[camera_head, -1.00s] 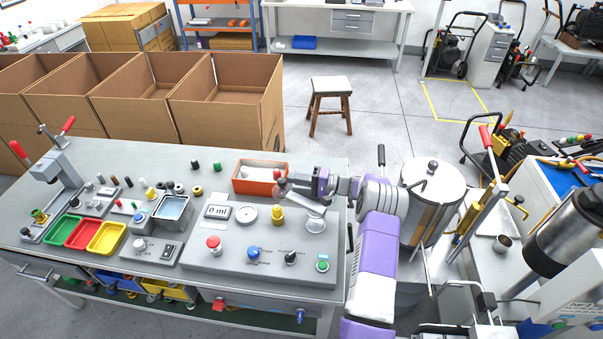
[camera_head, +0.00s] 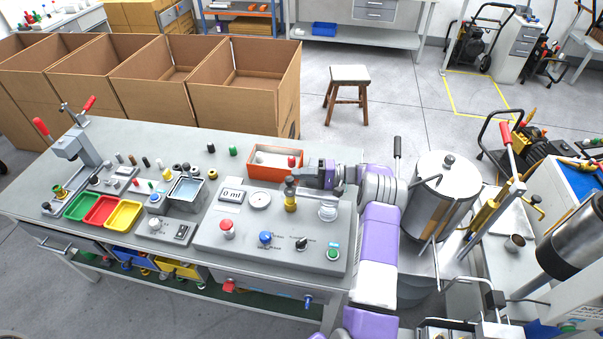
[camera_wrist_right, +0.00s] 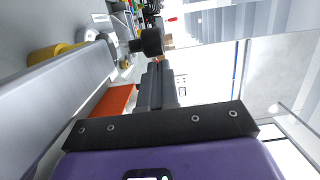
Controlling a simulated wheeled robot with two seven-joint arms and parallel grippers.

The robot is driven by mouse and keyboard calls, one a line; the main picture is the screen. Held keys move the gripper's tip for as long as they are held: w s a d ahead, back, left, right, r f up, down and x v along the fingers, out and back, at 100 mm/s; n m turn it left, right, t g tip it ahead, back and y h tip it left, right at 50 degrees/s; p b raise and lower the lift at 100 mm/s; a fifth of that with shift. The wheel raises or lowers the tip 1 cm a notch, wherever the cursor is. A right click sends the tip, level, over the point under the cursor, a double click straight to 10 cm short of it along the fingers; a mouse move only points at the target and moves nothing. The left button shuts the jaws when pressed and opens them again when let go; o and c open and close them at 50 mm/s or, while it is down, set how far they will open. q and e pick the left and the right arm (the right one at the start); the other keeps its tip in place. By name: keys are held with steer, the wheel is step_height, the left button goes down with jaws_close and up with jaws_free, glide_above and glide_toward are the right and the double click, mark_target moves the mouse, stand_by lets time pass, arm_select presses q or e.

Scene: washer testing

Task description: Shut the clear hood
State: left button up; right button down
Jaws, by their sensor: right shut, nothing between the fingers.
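The clear hood (camera_head: 328,208) is a small see-through cylinder at the right end of the grey test panel (camera_head: 215,240). It looks upright and down over its seat, though it is small and partly blends with the panel. My right gripper (camera_head: 303,176) is above the panel's back edge, left of and behind the hood, beside a dark knob (camera_head: 290,182) on a yellow fitting (camera_head: 290,203). Its fingers (camera_wrist_right: 157,85) are together and empty in the right wrist view, pointing near the black knob (camera_wrist_right: 152,42). The hood cannot be made out there. My left gripper is not in view.
An orange tray (camera_head: 253,171) lies just behind the panel, near my right gripper. A gauge (camera_head: 260,200), a display (camera_head: 232,196) and several coloured buttons stand on the panel. A large steel pot (camera_head: 418,214) stands to the right of my right arm.

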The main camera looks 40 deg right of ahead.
steer(key=shift+d, duration=0.1)
steer(key=v, duration=0.7)
steer(key=shift+s+d, duration=0.2)
